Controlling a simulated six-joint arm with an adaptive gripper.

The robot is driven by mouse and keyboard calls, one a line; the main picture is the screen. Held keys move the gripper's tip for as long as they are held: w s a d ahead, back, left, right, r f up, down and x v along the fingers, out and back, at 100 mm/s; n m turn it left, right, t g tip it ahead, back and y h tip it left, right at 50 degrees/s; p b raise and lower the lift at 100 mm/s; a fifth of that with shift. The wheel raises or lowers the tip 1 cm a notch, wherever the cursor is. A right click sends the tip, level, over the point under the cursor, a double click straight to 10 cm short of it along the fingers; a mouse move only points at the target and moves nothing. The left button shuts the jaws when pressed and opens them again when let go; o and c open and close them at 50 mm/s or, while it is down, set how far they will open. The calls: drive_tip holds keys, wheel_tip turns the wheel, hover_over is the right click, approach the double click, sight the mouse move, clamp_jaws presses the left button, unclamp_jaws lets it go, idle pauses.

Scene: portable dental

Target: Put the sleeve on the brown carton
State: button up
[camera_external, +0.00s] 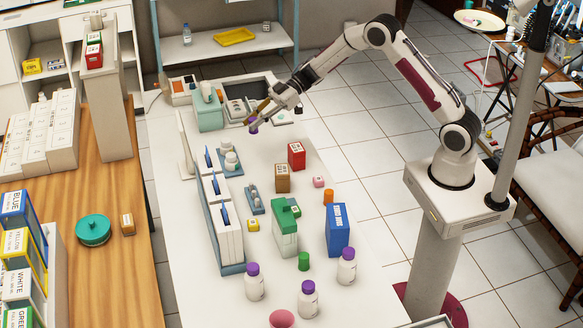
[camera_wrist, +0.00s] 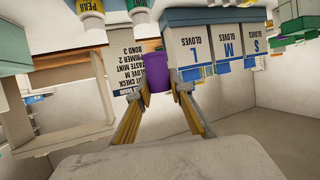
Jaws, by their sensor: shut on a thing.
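My gripper (camera_external: 257,122) is shut on a small purple cylinder, which looks like the sleeve (camera_external: 253,129). In the wrist view, the purple sleeve (camera_wrist: 157,70) sits between the two fingertips (camera_wrist: 160,88). It is held over the far part of the white table, apart from the carton. The brown carton (camera_external: 282,179) stands upright near the middle of the table, nearer the camera and a little right of my gripper. I cannot make out the brown carton in the wrist view.
A red carton (camera_external: 296,155) stands just behind the brown one. A pink piece (camera_external: 318,182), an orange cylinder (camera_external: 328,197) and a blue box (camera_external: 338,230) are to the right. Glove boxes (camera_external: 222,215) line the left.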

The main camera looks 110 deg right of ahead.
drive_tip(key=a+r, duration=0.6)
drive_tip(key=a, duration=0.4)
drive_tip(key=m+h, duration=0.1)
drive_tip(key=h, duration=0.1)
hover_over(282, 169)
drive_tip(key=shift+f, duration=0.9)
drive_tip(key=shift+y, duration=0.3)
drive_tip(key=shift+f, duration=2.9)
drive_tip(key=shift+f, duration=0.15)
drive_tip(key=shift+f, duration=1.95)
drive_tip(key=shift+f, duration=0.1)
